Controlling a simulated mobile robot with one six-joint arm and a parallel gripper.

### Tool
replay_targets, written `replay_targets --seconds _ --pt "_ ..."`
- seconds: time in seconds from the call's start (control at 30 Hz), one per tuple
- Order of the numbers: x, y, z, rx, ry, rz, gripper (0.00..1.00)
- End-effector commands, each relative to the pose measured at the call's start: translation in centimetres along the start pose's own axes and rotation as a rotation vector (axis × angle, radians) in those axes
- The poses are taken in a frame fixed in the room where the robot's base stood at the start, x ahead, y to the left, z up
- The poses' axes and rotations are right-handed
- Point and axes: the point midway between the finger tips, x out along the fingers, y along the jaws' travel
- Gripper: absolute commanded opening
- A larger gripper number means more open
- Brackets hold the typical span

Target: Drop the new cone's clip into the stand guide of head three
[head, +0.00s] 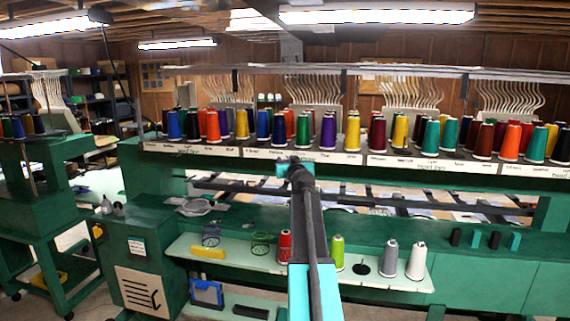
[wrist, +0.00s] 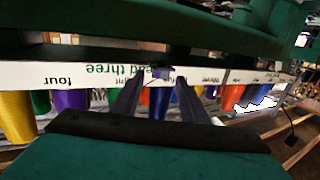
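My gripper (wrist: 158,88) reaches up to the label strip of the thread stand (wrist: 210,76). Its two dark fingers are apart. A small dark piece (wrist: 162,73) shows between and just beyond the fingertips, against the strip, with a gap on each side; I cannot tell if it is the clip or the guide. The wrist view is upside down; the strip's "head three" lettering (wrist: 112,69) is just left of the fingers. In the head view my gripper (head: 296,166) is in front of the strip (head: 330,157), hiding part of it. I cannot tell which cone is the new one.
Rows of coloured cones (head: 353,132) stand above the strip. A lower shelf (head: 320,275) holds a red cone (head: 285,246), a green cone (head: 337,252), a grey cone (head: 390,258) and a white cone (head: 417,260). Several small black and teal blocks (head: 476,239) stand at the right.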

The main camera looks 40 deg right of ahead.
Motion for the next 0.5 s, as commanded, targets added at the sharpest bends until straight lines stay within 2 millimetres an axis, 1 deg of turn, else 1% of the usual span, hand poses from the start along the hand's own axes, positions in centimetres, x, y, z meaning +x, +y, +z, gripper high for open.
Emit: replay_targets --seconds 0.33,0.5 --pt "-0.07 0.02 0.02 0.000 0.000 0.000 0.42" --pt "-0.64 0.02 0.07 0.000 0.001 0.000 0.42"
